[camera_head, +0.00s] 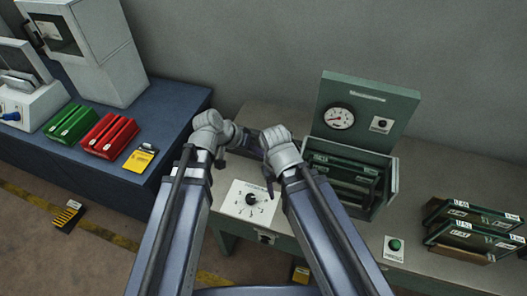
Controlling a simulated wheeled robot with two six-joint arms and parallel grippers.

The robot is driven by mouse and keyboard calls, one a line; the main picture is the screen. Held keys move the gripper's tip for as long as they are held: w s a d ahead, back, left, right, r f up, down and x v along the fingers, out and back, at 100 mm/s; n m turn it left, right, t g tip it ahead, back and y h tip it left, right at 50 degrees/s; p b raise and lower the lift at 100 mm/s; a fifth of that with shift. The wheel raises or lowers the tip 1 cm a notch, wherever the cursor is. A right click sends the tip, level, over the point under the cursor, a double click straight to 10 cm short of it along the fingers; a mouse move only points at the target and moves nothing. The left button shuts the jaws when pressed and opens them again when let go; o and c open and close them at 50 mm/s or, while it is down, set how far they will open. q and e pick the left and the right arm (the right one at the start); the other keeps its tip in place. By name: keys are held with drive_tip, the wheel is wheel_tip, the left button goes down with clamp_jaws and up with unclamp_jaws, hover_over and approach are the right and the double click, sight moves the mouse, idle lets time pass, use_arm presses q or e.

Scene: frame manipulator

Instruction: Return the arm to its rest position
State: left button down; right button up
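My two arms reach up from the bottom centre over the grey-brown table (255,116). The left arm (182,215) bends at its wrist in front of the table's left end. The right arm (325,230) bends inward at its wrist, just left of the green box (390,185). Their ends sit close together. My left gripper (238,136) and my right gripper (252,145) are small, dark and mostly hidden behind the wrist joints. I cannot make out their fingers or whether they hold anything.
The green box has its lid raised, with a gauge (339,116) and dark boards inside. A dial panel (250,203) lies between the arms. A rack of boards (470,230) and a green button (394,246) are right. Green (71,123) and red (109,135) bins stand on the blue bench left.

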idle(0.3)
use_arm(q)
drive_tip(key=s+a+f+g+y+b, duration=0.1)
drive_tip(key=s+a+f+y+b, duration=0.1)
drive_tip(key=s+f+b, duration=0.1)
drive_tip(key=s+a+f+n+g+y+b, duration=0.1)
drive_tip(key=s+a+f+y+b, duration=0.1)
drive_tip(key=f, duration=0.6)
drive_tip(key=s+a+f+y+b, duration=0.2)
drive_tip(key=s+f+y+b, duration=0.2)
drive_tip(key=b, duration=0.3)
drive_tip(key=shift+s+f+g, duration=0.4)
drive_tip(key=shift+s+f, duration=0.3)
drive_tip(key=shift+s, duration=0.1)
use_arm(e)
wheel_tip(320, 180, down, 12)
